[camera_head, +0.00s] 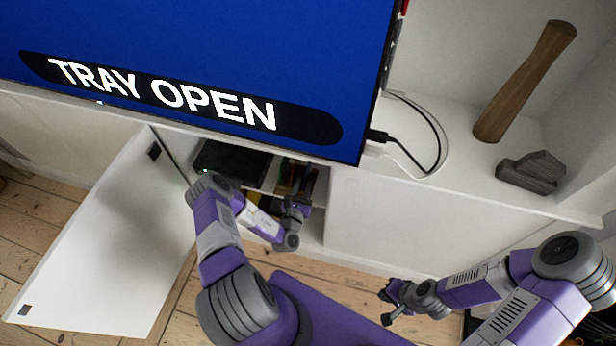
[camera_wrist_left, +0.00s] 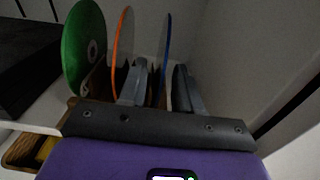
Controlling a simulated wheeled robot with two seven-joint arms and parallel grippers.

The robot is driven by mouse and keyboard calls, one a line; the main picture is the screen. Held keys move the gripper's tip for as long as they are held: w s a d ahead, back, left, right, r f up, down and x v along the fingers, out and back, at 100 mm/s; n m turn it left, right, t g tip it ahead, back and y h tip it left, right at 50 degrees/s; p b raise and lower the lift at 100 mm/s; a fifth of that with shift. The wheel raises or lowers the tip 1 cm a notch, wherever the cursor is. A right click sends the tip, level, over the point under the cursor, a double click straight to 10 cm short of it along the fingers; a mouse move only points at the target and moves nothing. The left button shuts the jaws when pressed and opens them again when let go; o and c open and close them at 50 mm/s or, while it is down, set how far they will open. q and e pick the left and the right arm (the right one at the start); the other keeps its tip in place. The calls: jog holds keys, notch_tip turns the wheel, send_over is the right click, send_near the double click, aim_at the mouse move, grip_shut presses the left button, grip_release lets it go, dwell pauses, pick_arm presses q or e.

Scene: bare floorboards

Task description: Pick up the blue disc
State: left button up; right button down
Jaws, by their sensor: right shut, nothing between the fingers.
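The blue disc (camera_wrist_left: 167,52) stands on edge in a wooden rack (camera_wrist_left: 100,82), seen nearly edge-on in the left wrist view. An orange-rimmed disc (camera_wrist_left: 121,45) and a green disc (camera_wrist_left: 82,48) stand to its left. My left gripper (camera_wrist_left: 162,84) is open, with one finger on each side of the blue disc's lower part. There is a visible gap between the fingers. In the head view my left gripper (camera_head: 303,190) is inside the cabinet opening, where the discs are small and dark. My right gripper (camera_head: 390,298) is shut and empty, away from the cabinet.
The white cabinet (camera_head: 400,225) has its door (camera_head: 110,240) swung open at left. A black player (camera_head: 232,162) sits left of the discs. A large screen (camera_head: 200,60) reads "TRAY OPEN".

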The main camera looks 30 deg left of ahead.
pick_arm(q)
jog(key=shift+w+a, duration=0.15)
jog(key=shift+w, duration=0.55)
grip_shut()
